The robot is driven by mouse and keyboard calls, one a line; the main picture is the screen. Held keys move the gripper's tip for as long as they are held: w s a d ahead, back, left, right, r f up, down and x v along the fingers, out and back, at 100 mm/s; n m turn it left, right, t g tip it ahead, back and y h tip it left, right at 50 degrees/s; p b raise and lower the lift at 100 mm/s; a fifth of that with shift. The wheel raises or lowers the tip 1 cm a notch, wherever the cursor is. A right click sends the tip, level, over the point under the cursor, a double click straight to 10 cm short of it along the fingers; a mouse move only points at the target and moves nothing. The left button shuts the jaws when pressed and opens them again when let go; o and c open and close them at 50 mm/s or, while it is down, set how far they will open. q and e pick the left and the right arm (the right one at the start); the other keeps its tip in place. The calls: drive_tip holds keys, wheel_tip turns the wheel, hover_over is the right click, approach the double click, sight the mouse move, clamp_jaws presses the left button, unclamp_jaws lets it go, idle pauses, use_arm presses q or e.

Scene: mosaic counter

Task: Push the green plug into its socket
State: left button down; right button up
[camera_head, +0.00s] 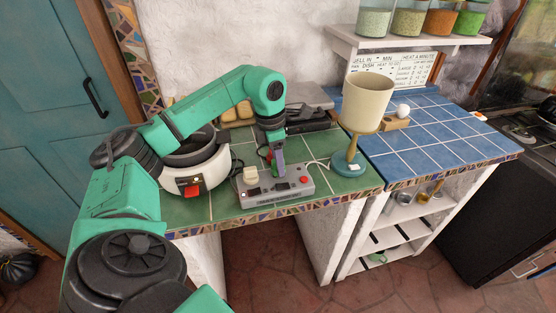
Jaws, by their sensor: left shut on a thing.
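My left gripper (279,168) points down over the middle of a grey power strip (268,199) on the green-tiled counter. It is shut on a small green piece, the green plug (281,171), which is mostly hidden by the fingers. The plug is at or just above the strip's top face; I cannot tell whether it is touching or seated in the socket. The sockets under the gripper are hidden or too small to make out. A pale plug (250,174) stands at the strip's left end and a red switch (303,180) is at its right. My right gripper is not in view.
A white and black cooker (196,172) stands left of the strip, under my left arm. A lamp with a cream shade (368,100) stands close on the right. A dark appliance (306,120) lies behind. The blue-tiled counter (440,135) on the right is mostly clear.

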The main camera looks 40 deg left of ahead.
use_arm(q)
drive_tip(key=shift+f+b, duration=0.3)
drive_tip(key=shift+f, duration=0.25)
drive_tip(key=shift+c, duration=1.3)
unclamp_jaws()
drive_tip(key=r, duration=0.8)
drive_tip(key=shift+s+a, duration=0.25)
drive_tip(key=shift+s, duration=0.05)
wheel_tip(320, 180, up, 7)
drive_tip(key=p, duration=0.3)
hover_over(272, 168)
drive_tip(key=shift+s+f, duration=0.15)
drive_tip(key=shift+f, duration=0.1)
drive_tip(key=shift+f, duration=0.1)
